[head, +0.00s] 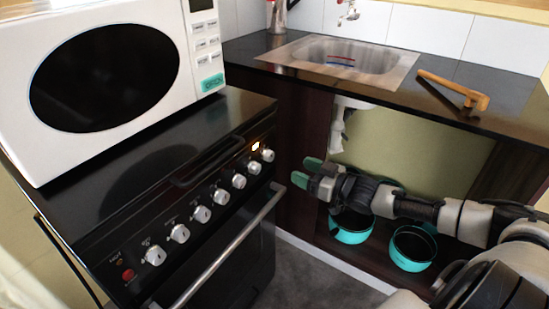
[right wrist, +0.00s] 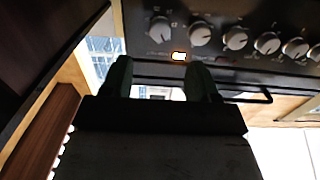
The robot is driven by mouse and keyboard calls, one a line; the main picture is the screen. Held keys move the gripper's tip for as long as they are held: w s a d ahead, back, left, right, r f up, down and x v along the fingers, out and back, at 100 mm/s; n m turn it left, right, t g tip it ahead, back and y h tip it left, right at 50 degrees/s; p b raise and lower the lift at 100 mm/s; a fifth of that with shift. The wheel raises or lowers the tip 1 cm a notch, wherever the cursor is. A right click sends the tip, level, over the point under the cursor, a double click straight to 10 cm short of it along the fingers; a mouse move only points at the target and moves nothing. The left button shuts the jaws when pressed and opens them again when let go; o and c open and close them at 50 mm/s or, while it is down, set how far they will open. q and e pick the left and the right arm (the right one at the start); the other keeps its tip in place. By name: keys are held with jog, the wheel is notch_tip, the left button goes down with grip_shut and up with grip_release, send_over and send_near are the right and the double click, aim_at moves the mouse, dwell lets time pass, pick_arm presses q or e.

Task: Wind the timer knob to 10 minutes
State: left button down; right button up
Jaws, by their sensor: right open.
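The stove's front panel (head: 207,208) carries a row of several white knobs. The knob at the right end (head: 268,155) is close to a lit amber lamp (head: 255,146). The labels are too small to read, so I cannot tell which knob is the timer. My right gripper (head: 309,176), with green fingertips, is open and empty, to the right of that end knob and apart from it. In the right wrist view, the knobs, among them the leftmost knob (right wrist: 160,28), and the lit lamp (right wrist: 180,57) appear beyond the fingers. My left gripper is not in view.
An oven door handle (head: 228,245) runs below the knobs. A white microwave (head: 110,75) stands on the stove top. A sink (head: 343,57) and a wooden hammer-like tool (head: 455,90) are on the dark counter. Teal pots (head: 412,248) sit in the open cabinet under it.

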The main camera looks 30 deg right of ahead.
aim_at(272, 158)
jog(key=b+x, duration=0.1)
jog(key=x, duration=0.7)
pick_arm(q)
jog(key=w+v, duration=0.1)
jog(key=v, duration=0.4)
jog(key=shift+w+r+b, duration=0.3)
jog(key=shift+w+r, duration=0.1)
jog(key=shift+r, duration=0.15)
pick_arm(e)
jog(key=shift+x, duration=0.9)
jog(key=c, duration=0.9)
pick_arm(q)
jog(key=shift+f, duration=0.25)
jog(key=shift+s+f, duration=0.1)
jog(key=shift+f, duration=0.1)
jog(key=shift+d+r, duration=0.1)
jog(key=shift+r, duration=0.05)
